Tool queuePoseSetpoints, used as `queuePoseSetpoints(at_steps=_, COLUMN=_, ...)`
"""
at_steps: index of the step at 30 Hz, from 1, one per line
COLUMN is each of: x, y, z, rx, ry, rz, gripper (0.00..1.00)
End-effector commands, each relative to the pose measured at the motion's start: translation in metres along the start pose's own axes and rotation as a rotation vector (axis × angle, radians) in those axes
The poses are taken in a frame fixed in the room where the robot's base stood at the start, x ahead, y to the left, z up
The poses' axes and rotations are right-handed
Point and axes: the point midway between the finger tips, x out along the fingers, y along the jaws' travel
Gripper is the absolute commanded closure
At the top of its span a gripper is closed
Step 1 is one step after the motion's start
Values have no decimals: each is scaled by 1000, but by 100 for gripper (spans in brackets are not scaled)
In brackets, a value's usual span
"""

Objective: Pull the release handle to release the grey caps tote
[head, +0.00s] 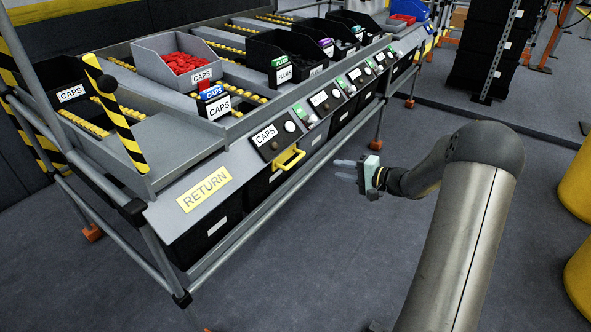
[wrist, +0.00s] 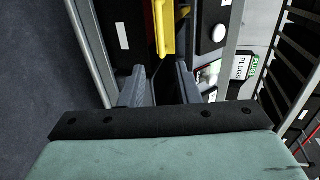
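The grey caps tote (head: 155,62), filled with red caps, sits on the upper rollers of the rack at upper left in the head view, with a CAPS label on its front. The yellow release handle (head: 290,158) sticks out of the rack's front beside a dark CAPS panel (head: 268,139). My gripper (head: 343,169) is to the right of the handle, apart from it, over the aisle. In the wrist view my gripper (wrist: 160,82) is open and empty, its two grey fingers spread. The yellow handle (wrist: 165,28) shows ahead, lined up with the gap between them.
A yellow RETURN label (head: 204,190) marks the rack's front at left. Black bins (head: 212,229) sit below it. A striped lever (head: 116,115) with a black knob stands beside the tote. More black totes (head: 278,55) line the rack. The floor (head: 300,260) in front is clear.

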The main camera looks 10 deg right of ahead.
Motion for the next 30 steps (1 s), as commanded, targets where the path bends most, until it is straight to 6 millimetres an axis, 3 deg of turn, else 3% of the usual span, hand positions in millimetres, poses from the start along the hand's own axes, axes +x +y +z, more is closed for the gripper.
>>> queuePoseSetpoints(at_steps=5, x=21, y=0, z=0, rx=0, ry=-1, rz=-2, gripper=70)
queuePoseSetpoints(at_steps=21, x=136, y=0, z=1, rx=0, ry=-3, rz=0, gripper=70)
queuePoseSetpoints(at_steps=30, x=170, y=-1, z=1, rx=1, ry=-2, rz=1, gripper=70)
